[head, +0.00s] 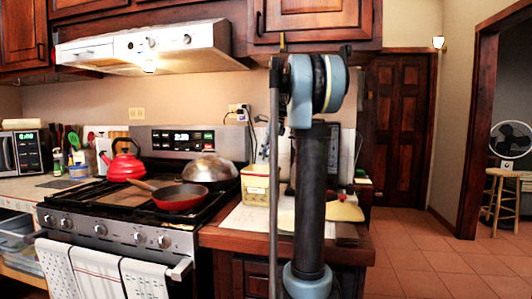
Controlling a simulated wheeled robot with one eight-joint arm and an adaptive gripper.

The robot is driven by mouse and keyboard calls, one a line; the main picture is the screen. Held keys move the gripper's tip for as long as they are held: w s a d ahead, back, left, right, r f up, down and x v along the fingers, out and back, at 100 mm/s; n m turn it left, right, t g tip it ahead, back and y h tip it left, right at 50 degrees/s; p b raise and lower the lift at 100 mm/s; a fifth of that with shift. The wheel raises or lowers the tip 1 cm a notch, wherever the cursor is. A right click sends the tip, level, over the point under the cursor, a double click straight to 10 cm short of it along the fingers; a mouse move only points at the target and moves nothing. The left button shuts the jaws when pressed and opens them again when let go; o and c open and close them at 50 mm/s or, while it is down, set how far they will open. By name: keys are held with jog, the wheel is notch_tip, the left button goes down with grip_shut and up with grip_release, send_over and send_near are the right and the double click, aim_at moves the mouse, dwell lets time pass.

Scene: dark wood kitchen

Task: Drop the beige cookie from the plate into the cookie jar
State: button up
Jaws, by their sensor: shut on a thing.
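A cream and yellow square container (256,185), which may be the cookie jar, stands on the wooden counter right of the stove. A flat pale yellow, rounded thing (345,212), which may be the plate, lies on the same counter, partly behind my arm. I cannot make out the beige cookie. My arm stands upright in front of the counter and hides its middle. My gripper does not show, so its place relative to the container and plate cannot be told.
The stove (120,215) at left holds a red kettle (123,166), a red pan (180,200) and a domed metal lid or pan (209,168). A range hood (150,48) and cabinets (312,18) hang above. The tiled floor (440,260) at right is open.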

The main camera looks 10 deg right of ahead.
jog(key=shift+d+x, duration=0.1)
jog(key=shift+x, duration=0.6)
jog(key=shift+d+x, duration=0.15)
jog(key=shift+x, duration=0.6)
jog(key=shift+s, duration=0.2)
jog(key=o, duration=0.9)
jog(key=shift+c, duration=0.2)
jog(key=v, duration=1.1)
jog(key=shift+r, duration=0.4)
jog(key=shift+s+d, duration=0.15)
jog(key=shift+d, duration=0.05)
